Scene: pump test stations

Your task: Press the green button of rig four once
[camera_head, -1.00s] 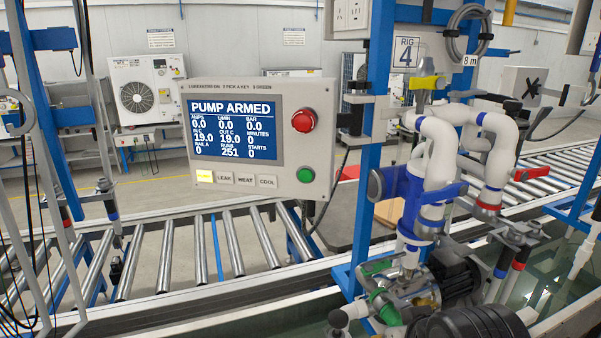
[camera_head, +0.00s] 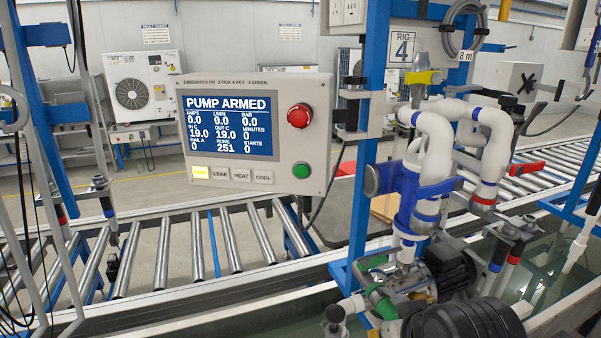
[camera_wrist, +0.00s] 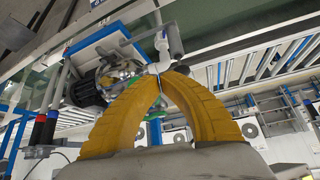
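The control panel (camera_head: 256,83) with its blue screen (camera_head: 230,126) hangs on the blue frame beside a sign reading RIG 4 (camera_head: 401,47). The screen reads PUMP ARMED, with STARTS 0 and RUNS 251. The green button (camera_head: 301,170) is at the panel's lower right, below the red button (camera_head: 299,116). The leftmost of the small keys (camera_head: 201,172) is lit yellow. My gripper (camera_wrist: 163,77) shows only in the wrist view. Its yellow fingers meet at the tips with nothing seen between them. The green button cannot be made out in the wrist view.
White pipes (camera_head: 437,150) with blue fittings and the pump (camera_head: 405,295) stand right of the panel. A roller conveyor (camera_head: 195,245) runs behind and below it. The floor just behind the conveyor looks clear. A water tank (camera_head: 540,290) lies at the right.

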